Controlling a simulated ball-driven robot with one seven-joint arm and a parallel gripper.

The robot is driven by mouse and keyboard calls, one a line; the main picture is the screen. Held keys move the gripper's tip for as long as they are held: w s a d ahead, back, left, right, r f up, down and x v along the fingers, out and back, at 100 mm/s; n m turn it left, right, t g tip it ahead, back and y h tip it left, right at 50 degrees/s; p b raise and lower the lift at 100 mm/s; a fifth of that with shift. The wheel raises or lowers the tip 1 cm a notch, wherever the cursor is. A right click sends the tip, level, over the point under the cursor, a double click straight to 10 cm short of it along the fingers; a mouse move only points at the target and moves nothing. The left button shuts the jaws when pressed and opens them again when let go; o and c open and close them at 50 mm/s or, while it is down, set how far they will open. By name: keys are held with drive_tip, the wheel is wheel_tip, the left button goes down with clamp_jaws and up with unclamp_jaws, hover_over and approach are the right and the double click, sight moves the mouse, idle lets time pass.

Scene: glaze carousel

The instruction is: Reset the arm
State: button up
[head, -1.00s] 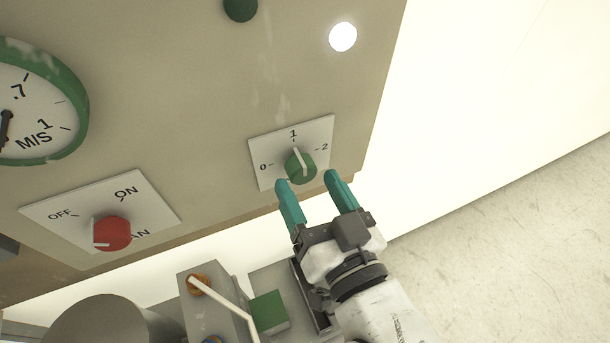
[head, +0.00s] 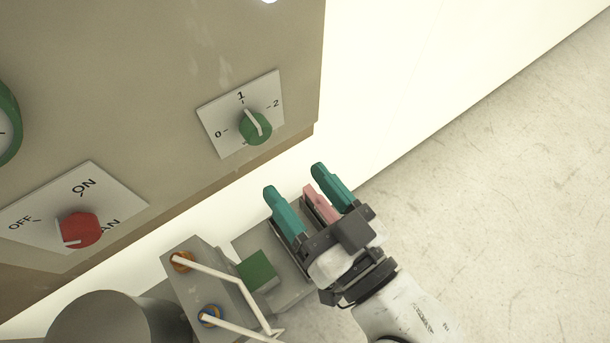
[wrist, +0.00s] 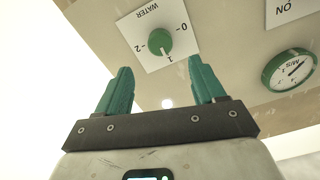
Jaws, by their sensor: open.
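My gripper (head: 294,192) has teal fingers spread apart with nothing held between them. In the head view it is below and to the right of the panel's green knob (head: 256,127), clear of it. The knob's white pointer is turned toward 1 on a plate marked 0, 1 and 2. In the wrist view the fingers of my gripper (wrist: 163,88) stand apart, and the green knob (wrist: 159,43) shows beyond them, with its plate reading WATER.
A red knob (head: 80,230) sits on an ON/OFF/FAN plate at left. A round gauge (wrist: 289,69) is on the panel. Below stand a grey box (head: 200,290) with white levers, a green block (head: 257,270), a pink piece (head: 320,204) and a grey cylinder (head: 115,322). Floor at right is clear.

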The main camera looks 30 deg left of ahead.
drive_tip(key=w+d+f+m+h, duration=0.2)
drive_tip(key=d+f+h, duration=0.3)
drive_tip(key=d+f, duration=0.3)
drive_tip(key=w+d+f+m+h, duration=0.2)
drive_tip(key=d+f+m+h, duration=0.15)
drive_tip(key=d+f, duration=0.45)
drive_tip(key=s+d+f+m+g+h, duration=0.2)
drive_tip(key=s+d+f, duration=0.1)
drive_tip(key=d, duration=0.4)
drive_tip(key=s+d+f+m+g+h, duration=0.1)
drive_tip(key=s+d+f+g+h, duration=0.1)
drive_tip(key=d, duration=0.5)
drive_tip(key=s+d+f+m+g+h, duration=0.1)
drive_tip(key=s+d+f+m+h, duration=0.1)
drive_tip(key=s+d+f+h, duration=0.2)
drive_tip(key=s+d+f, duration=0.1)
drive_tip(key=s+d, duration=0.2)
drive_tip(key=d, duration=0.1)
drive_tip(key=shift+f+m+g, duration=0.2)
drive_tip(key=shift+m+g, duration=0.15)
drive_tip(key=shift+g, duration=0.05)
drive_tip(key=shift+c, duration=0.4)
